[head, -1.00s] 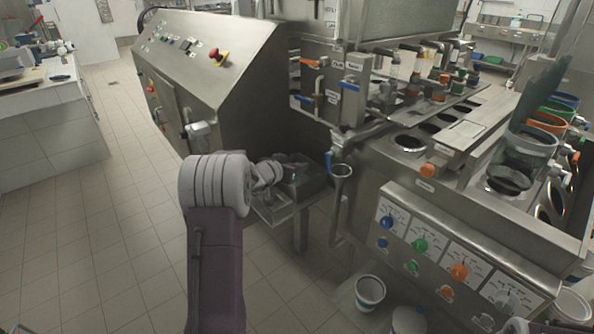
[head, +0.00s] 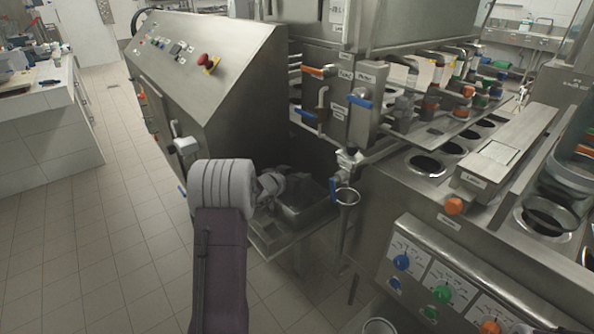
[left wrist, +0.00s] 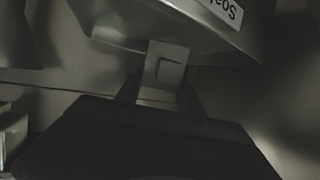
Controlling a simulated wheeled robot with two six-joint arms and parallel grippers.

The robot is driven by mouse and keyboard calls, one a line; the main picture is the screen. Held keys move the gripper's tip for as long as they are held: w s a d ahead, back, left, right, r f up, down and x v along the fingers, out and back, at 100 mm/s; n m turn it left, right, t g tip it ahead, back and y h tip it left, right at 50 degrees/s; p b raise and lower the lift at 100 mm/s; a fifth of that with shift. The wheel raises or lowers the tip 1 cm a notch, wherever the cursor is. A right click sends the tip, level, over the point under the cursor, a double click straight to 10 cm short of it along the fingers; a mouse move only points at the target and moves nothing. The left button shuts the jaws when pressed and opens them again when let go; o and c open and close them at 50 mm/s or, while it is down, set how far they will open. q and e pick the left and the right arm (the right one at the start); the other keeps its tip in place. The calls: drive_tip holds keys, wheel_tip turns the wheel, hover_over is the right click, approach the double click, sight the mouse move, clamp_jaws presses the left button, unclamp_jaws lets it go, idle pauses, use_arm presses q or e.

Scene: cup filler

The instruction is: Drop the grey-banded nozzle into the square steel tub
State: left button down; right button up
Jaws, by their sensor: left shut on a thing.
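My left gripper (head: 284,186) is over the near left side of the square steel tub (head: 318,217), which sits low between the machines. The wrist and gripper body cover part of this area, so the fingertips are hard to make out in the head view. In the left wrist view the dark fingers (left wrist: 163,97) are shut on a pale grey, blocky piece, which I take to be the grey-banded nozzle (left wrist: 165,66); no clear band shows. Behind it is a steel wall with a partly seen label starting "Soa" (left wrist: 222,10), seemingly the tub's. My right gripper is not in view.
A control cabinet (head: 200,95) with a red button stands left of the tub. A blue-handled valve with a ring-shaped holder (head: 347,196) is close on the right. The filler counter with dials (head: 440,275) lies further right. Tiled floor at left is clear.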

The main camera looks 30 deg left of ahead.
use_arm(q)
drive_tip(key=shift+f, duration=0.4)
drive_tip(key=c, duration=0.6)
unclamp_jaws()
drive_tip(key=shift+c, duration=0.2)
drive_tip(key=shift+s, duration=0.15)
drive_tip(key=b+v, duration=0.1)
drive_tip(key=v, duration=0.8)
